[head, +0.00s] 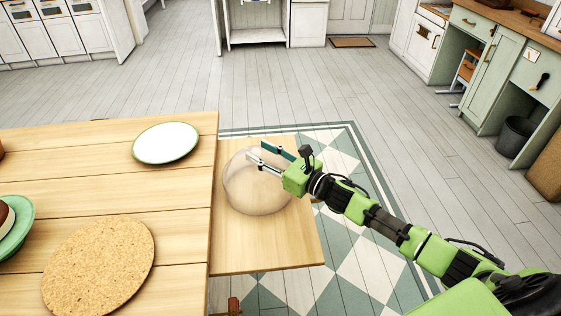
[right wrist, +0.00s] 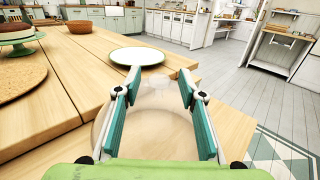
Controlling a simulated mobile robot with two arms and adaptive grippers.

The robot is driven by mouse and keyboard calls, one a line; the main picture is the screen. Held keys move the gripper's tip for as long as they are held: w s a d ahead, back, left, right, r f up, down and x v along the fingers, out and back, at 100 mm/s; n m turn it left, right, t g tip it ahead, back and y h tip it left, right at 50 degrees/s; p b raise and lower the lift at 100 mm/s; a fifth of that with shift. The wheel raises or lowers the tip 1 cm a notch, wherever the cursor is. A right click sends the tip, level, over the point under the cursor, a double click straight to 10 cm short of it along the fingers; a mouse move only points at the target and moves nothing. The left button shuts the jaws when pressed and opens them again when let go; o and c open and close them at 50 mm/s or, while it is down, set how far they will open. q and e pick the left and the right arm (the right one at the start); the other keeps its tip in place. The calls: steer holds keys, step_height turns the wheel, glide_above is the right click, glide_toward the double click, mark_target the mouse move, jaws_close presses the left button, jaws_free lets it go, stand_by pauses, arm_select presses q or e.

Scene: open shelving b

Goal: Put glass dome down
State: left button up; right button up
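The clear glass dome (head: 256,192) shows at the table's right side, over a lower wooden surface (head: 262,258). Whether its rim touches that surface is hard to tell. My right gripper (head: 262,156) reaches in from the right at the dome's upper part. In the right wrist view its two teal-padded fingers (right wrist: 159,76) are wide apart, and the faint dome (right wrist: 155,118) shows between and beneath them. I see no knob or glass pinched between the pads. My left gripper is not in view.
The wooden table (head: 105,187) holds a white plate (head: 166,143), a round cork mat (head: 99,266) and a green cake stand (head: 22,232) with a cake at the left edge. A brown bowl (right wrist: 85,27) stands farther back. Open floor lies beyond.

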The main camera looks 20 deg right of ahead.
steer(key=v, duration=1)
steer(key=shift+p, duration=0.3)
steer(key=shift+s, duration=0.1)
